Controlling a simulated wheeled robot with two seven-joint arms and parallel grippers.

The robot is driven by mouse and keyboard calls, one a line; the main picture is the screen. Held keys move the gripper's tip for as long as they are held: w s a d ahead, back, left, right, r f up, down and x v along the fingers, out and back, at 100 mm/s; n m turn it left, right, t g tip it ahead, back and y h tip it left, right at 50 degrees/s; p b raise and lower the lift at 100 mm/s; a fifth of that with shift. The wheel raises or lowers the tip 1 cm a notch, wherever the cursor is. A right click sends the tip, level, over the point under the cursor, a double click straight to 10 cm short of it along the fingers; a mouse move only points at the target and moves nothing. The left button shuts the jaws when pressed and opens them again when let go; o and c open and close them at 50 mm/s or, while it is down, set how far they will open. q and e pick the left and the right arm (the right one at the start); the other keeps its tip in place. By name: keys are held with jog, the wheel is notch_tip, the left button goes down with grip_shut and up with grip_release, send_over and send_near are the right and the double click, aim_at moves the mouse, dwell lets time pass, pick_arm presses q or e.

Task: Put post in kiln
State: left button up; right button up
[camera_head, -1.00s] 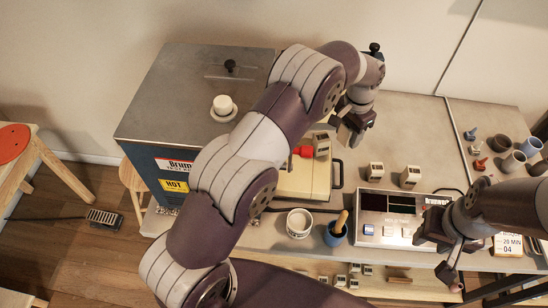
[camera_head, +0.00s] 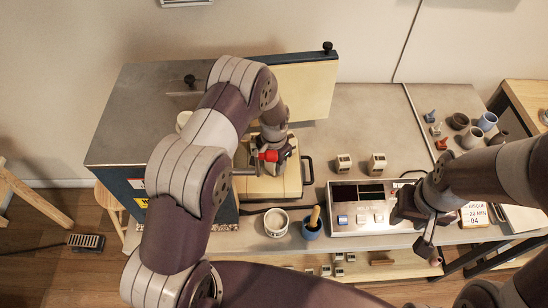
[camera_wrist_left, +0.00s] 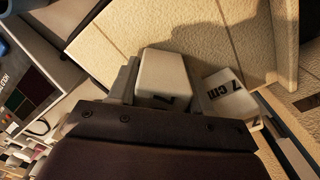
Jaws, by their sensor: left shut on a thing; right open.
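My left gripper (camera_head: 275,150) is shut on a pale post (camera_wrist_left: 165,80), seen between its fingers in the left wrist view. It is over a cream slab (camera_head: 284,187) with a dark handle, beside the grey-topped kiln (camera_head: 135,95). Another post (camera_wrist_left: 230,95), marked 7 cm, is close to the right finger. Whether the held post touches the cream surface, I cannot tell. The kiln door (camera_head: 300,88) is swung open with its cream lining showing. My left arm hides much of the kiln opening. My right gripper (camera_head: 424,228) is open and empty by the control box.
Two posts (camera_head: 343,163) (camera_head: 376,163) stand on the table. Small pots (camera_head: 472,137) stand at right. The table's back middle is clear.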

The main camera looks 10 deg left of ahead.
pick_arm(q)
jog(key=shift+f, duration=0.15)
jog(key=shift+f+b, duration=0.15)
jog(key=shift+b, duration=0.15)
jog(key=o, duration=1.2)
jog(key=shift+r, duration=0.2)
notch_tip(320, 180, up, 11)
jog(key=b, duration=0.3)
jog(key=shift+b, duration=0.4)
jog(key=shift+r, duration=0.55)
jog(key=shift+r, duration=0.1)
